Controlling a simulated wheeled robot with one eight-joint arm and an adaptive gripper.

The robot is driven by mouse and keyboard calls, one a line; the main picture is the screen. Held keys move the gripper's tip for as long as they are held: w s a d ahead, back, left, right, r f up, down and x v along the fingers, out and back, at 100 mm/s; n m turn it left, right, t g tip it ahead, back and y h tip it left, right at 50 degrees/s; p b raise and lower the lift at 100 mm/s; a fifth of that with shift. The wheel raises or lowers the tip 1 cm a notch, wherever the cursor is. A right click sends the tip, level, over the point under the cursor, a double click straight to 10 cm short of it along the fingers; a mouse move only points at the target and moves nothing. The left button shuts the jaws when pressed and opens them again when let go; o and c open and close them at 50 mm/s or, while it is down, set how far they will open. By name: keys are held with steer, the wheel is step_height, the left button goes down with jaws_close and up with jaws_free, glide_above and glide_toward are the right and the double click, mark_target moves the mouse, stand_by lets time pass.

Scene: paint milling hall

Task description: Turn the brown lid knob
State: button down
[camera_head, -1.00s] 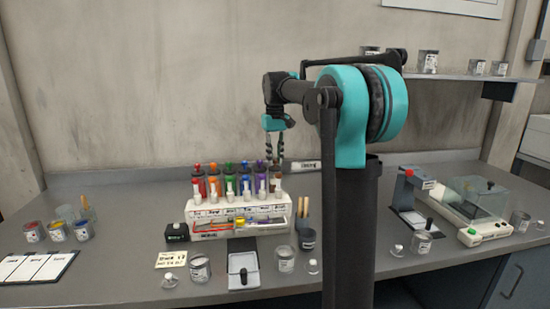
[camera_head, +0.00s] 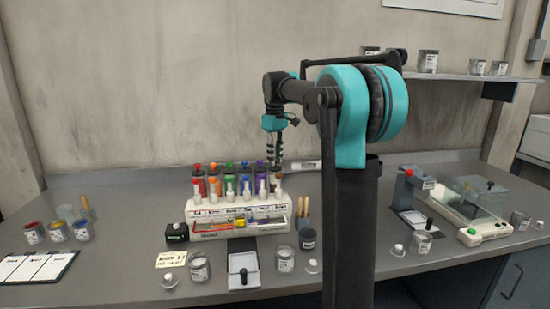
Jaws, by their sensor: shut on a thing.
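A row of paint bottles with coloured lid knobs stands at the back of the white rack (camera_head: 240,228). The knobs run red, orange, green, blue and purple from left to right. My gripper (camera_head: 275,160) points straight down at the right end of the row, just right of the purple knob (camera_head: 261,163). Its dark fingers are shut on the knob of the last bottle (camera_head: 277,178), which is the brown one's place in the row. The fingers hide that knob, so its colour and turn cannot be seen.
White-capped droppers (camera_head: 245,188) stand close in front of the bottles. A dark cup with brown-handled tools (camera_head: 306,239) stands right of the rack. Jars and a small tray (camera_head: 243,270) sit in front. Free room lies above the row.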

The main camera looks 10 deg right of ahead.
steer(key=c, duration=1.4)
jaws_free()
step_height(320, 180, up, 12)
